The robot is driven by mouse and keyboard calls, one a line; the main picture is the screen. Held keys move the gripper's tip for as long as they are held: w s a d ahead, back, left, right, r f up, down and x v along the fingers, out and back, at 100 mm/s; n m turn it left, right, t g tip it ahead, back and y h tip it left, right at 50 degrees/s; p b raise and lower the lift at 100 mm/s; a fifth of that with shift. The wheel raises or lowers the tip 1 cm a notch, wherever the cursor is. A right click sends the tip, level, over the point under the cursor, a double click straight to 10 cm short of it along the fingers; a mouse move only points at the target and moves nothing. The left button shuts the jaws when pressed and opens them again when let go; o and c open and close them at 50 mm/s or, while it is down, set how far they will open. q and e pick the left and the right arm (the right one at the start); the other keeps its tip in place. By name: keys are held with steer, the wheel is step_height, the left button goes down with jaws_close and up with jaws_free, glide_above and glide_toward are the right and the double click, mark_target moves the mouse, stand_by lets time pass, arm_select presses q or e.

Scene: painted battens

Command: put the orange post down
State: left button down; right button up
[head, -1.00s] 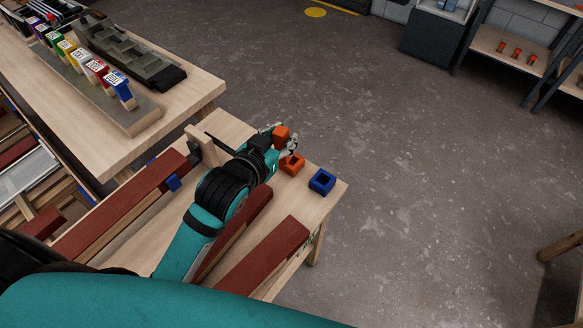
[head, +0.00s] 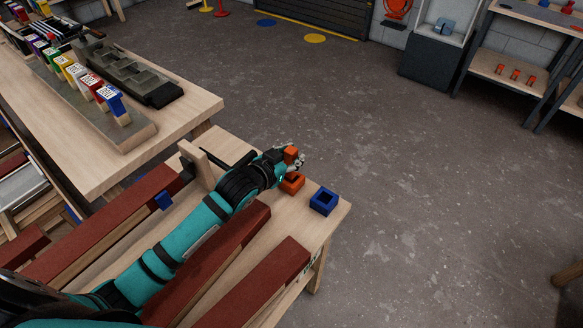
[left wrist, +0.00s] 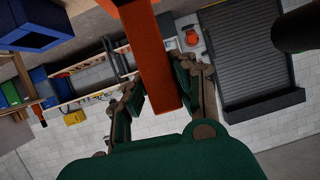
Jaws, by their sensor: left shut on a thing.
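The orange post (head: 291,154) is upright between the fingers of my left gripper (head: 297,162), which is shut on it. In the left wrist view the orange post (left wrist: 152,60) runs up between the two green-padded fingers of the left gripper (left wrist: 163,92). An orange square socket (head: 292,185) sits on the workbench directly below the gripper in the head view. The fingers hide the post's lower part there, so I cannot tell whether it touches the socket. My right gripper is not in view.
A blue square socket (head: 324,201) stands just right of the orange one, near the bench (head: 331,216) edge. It also shows in the left wrist view (left wrist: 40,28). Dark red battens (head: 262,283) lie alongside my arm. Open floor lies to the right.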

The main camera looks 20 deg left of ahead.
arm_select(q)
step_height(320, 180, down, 4)
steer(key=shift+r, duration=0.15)
steer(key=c, duration=1.1)
jaws_free()
steer(key=shift+o, duration=0.2)
steer(key=v, duration=1.2)
